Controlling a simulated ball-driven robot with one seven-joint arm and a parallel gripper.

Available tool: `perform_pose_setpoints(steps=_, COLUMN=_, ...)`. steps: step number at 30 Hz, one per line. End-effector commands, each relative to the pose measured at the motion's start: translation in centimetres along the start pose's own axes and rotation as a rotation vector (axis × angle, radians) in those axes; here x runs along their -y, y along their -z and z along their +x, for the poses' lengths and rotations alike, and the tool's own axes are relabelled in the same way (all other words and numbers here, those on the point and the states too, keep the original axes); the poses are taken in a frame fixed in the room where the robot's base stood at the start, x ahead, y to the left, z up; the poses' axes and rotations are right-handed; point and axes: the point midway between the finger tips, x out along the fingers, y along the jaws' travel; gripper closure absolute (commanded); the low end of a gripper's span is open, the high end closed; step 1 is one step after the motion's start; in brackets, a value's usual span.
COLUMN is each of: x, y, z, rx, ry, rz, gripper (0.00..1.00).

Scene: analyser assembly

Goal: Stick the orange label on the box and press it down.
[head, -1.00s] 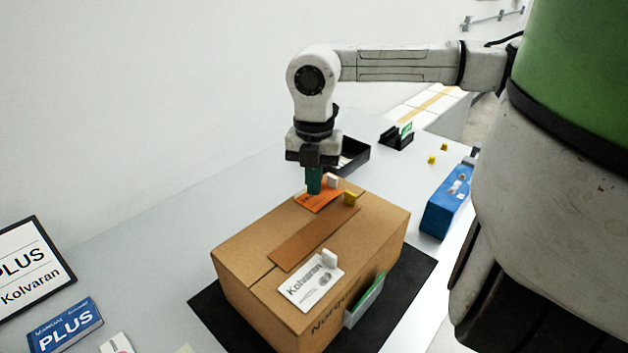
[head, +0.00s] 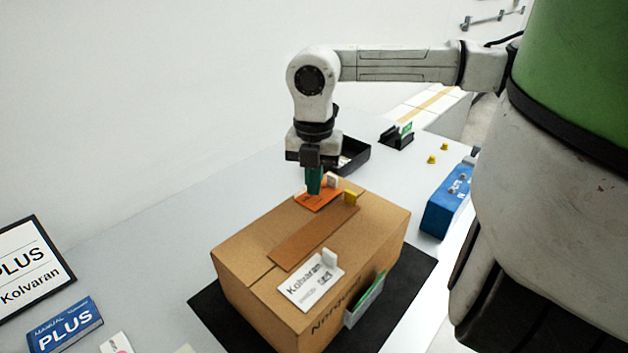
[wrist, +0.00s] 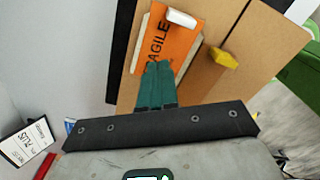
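The cardboard box (head: 240,262) stands on a black mat, with a brown tape strip (head: 312,238) along its top. The orange label (head: 320,203) lies on the far part of the box top. In the wrist view the orange label (wrist: 178,52) shows dark lettering and a white tab (wrist: 181,18). My gripper (head: 314,190) points down with its green fingertips at the label. The wrist view shows the fingers (wrist: 158,66) together over the label's near edge. I cannot tell whether they press on the label or hover just above it.
A white Kolvaran label (head: 310,287) with a white tab is on the box's near top. A yellow piece (head: 350,198) sits beside the orange label. A blue box (head: 445,203) stands to the right, a black tray (head: 355,156) behind. A green card (head: 366,300) is at the front side.

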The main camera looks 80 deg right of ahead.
Motion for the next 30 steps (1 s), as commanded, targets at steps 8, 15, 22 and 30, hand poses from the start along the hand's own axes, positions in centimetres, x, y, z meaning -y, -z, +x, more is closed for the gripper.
perform_pose_setpoints(steps=8, x=0.0, y=0.0, z=0.4, rx=0.000, ry=0.000, rz=0.000, gripper=1.00)
perform_pose_setpoints(steps=15, x=0.0, y=0.0, z=0.6, rx=0.000, ry=0.000, rz=0.000, gripper=1.00)
perform_pose_setpoints(steps=22, x=0.0, y=0.0, z=0.9, rx=0.000, ry=0.000, rz=0.000, gripper=1.00)
perform_pose_setpoints(steps=30, x=0.0, y=0.0, z=1.2, rx=0.000, ry=0.000, rz=0.000, gripper=1.00)
